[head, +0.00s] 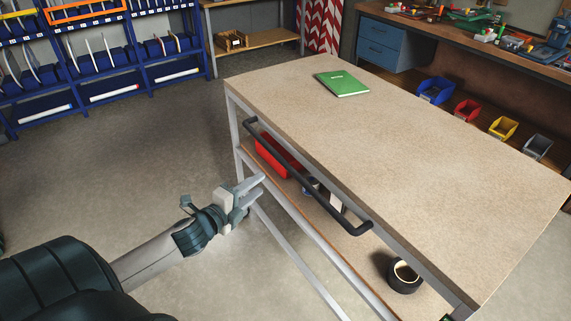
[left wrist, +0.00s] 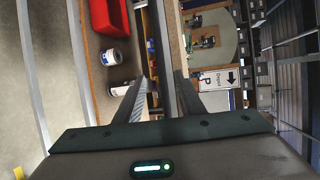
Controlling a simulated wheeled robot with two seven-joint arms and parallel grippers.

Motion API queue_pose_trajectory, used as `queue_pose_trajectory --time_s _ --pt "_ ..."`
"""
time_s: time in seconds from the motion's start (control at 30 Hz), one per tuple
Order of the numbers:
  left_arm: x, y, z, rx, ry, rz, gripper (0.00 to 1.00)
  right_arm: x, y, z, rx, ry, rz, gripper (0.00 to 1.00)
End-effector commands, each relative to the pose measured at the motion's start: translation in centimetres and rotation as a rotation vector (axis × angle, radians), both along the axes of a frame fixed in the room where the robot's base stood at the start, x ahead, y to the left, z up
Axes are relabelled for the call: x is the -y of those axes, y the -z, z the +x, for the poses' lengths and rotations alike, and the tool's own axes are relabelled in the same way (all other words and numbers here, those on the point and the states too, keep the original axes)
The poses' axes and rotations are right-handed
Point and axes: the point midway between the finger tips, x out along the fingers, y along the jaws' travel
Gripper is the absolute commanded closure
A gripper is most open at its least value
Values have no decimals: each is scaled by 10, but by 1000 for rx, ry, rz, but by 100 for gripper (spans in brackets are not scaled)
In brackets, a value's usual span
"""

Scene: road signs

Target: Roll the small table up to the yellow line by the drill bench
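The small table (head: 440,150) has a speckled tan top, grey metal legs and a lower shelf (head: 362,245). A black bar handle (head: 300,172) runs along its near-left side. My left gripper (head: 262,187) is beside that side, left of the handle and apart from it in the head view. Its two fingers (left wrist: 163,92) are spread, with no object clearly held between them. My right gripper is not in view. A workbench (head: 480,42) with tools stands at the back right; I cannot tell whether it is the drill bench. No yellow line is clearly visible.
A green book (head: 342,83) lies on the tabletop. The shelf carries a red box (head: 272,160), cans and a black roll (head: 403,276). Blue racks (head: 100,55) stand at the back left. Colored bins (head: 435,91) sit beyond the table. Floor (head: 130,160) at left is clear.

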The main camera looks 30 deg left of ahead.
Motion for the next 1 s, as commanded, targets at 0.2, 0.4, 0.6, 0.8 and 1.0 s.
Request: queue_pose_trajectory --time_s 0.2,0.4,0.6,0.8,1.0 --pt "0 2 28 2 0 -2 64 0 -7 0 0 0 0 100" --pt "-1 8 56 1 -2 -2 64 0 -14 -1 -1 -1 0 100" --pt "-1 13 84 0 -1 -2 64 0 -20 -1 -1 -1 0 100" --pt "-1 19 114 0 -1 -1 64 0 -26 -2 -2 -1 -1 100" --pt "-1 24 139 -1 -2 -3 64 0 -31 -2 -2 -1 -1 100"
